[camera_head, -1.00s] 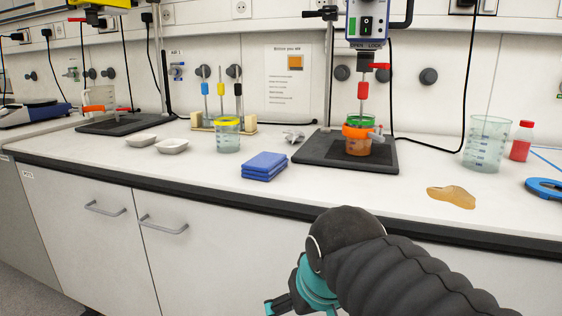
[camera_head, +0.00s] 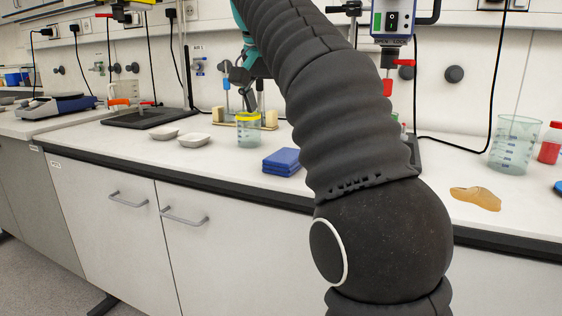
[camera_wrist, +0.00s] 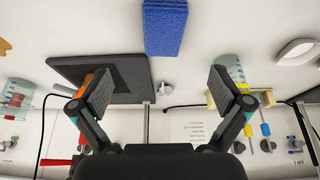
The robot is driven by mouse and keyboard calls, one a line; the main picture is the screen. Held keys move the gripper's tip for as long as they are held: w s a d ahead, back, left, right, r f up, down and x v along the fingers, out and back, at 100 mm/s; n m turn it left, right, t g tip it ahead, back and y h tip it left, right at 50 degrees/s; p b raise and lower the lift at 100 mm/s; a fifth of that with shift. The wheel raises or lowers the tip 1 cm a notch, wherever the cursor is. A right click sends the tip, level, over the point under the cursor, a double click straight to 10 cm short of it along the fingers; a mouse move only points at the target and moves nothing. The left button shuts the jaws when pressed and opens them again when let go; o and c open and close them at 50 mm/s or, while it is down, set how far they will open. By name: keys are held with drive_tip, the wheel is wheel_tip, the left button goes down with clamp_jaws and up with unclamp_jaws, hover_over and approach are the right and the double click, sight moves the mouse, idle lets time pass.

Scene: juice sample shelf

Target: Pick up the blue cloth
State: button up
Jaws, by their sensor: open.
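The blue cloth (camera_head: 283,161) is a folded stack lying on the white bench top, near its front edge. In the wrist view the blue cloth (camera_wrist: 164,27) is at the top centre, partly cut off by the frame edge. My gripper (camera_wrist: 162,92) is open and empty, its two fingers wide apart, with the cloth beyond the fingertips and not touched. In the head view my gripper (camera_head: 247,92) is up at the back of the bench, above and behind the cloth, partly hidden by my arm.
A beaker with a yellow rim (camera_head: 249,130) and two white dishes (camera_head: 194,140) stand left of the cloth. A brown spill (camera_head: 476,198), a large beaker (camera_head: 514,146) and a red-capped bottle (camera_head: 550,145) are at the right. My arm hides most of the stirrer stand.

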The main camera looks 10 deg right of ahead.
drive_tip(key=w, duration=0.1)
drive_tip(key=m, duration=0.1)
approach(286, 155)
drive_tip(key=x, duration=0.4)
drive_tip(key=shift+w+a+f, duration=0.15)
drive_tip(key=shift+w+f, duration=0.15)
drive_tip(key=shift+f, duration=0.05)
drive_tip(key=shift+d+b+x, duration=0.2)
drive_tip(key=shift+b+x, duration=0.65)
drive_tip(key=shift+x, duration=1.85)
drive_tip(key=shift+s, duration=0.1)
drive_tip(key=c, duration=1.2)
